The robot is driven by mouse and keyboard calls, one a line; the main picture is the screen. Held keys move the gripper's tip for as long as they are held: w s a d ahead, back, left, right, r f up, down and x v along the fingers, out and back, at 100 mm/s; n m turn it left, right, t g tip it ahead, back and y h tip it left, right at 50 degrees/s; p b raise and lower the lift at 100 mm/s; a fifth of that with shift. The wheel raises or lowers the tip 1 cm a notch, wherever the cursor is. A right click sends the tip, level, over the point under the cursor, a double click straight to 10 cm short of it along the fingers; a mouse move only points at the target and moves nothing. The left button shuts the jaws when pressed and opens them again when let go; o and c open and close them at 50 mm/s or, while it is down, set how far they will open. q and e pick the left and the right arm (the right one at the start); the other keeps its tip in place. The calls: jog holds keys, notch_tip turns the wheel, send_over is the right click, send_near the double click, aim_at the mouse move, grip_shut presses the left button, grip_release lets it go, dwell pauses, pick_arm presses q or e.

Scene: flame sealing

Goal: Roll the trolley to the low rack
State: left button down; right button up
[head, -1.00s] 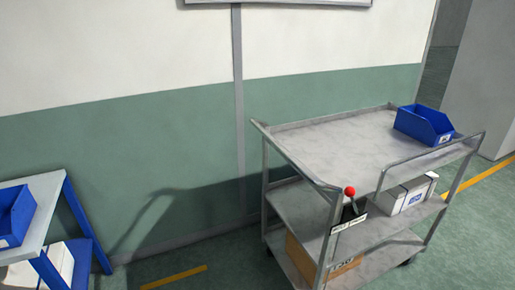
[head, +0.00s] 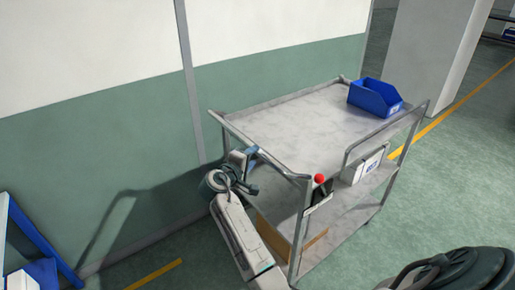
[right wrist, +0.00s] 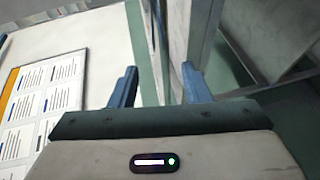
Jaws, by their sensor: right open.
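The grey trolley (head: 300,112) stands on the floor near the wall, with three decks and a raised push rail. A blue bin (head: 375,97) sits on its top deck. A red-knobbed lever (head: 319,179) is at its near end. My right gripper (head: 254,168) is open and empty beside the near left corner of the trolley's top; I cannot tell whether it touches the rail. In the right wrist view its two blue fingers (right wrist: 157,88) stand apart with nothing held between them. My left gripper is not in view. I cannot tell which shelf is the low rack.
White boxes (head: 364,166) and a brown carton (head: 290,240) lie on the trolley's lower decks. A blue-framed stand (head: 40,235) is cut off at lower left. Shelving (head: 505,36) shows at far right, beyond a pale pillar (head: 428,50). Green floor is open to the right.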

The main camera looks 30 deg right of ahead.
aim_at(258, 153)
jog(key=p+x, duration=0.1)
jog(key=x, duration=0.4)
jog(key=shift+w+d+f, duration=0.1)
jog(key=shift+w+d, duration=0.1)
jog(key=shift+d, duration=0.05)
grip_shut()
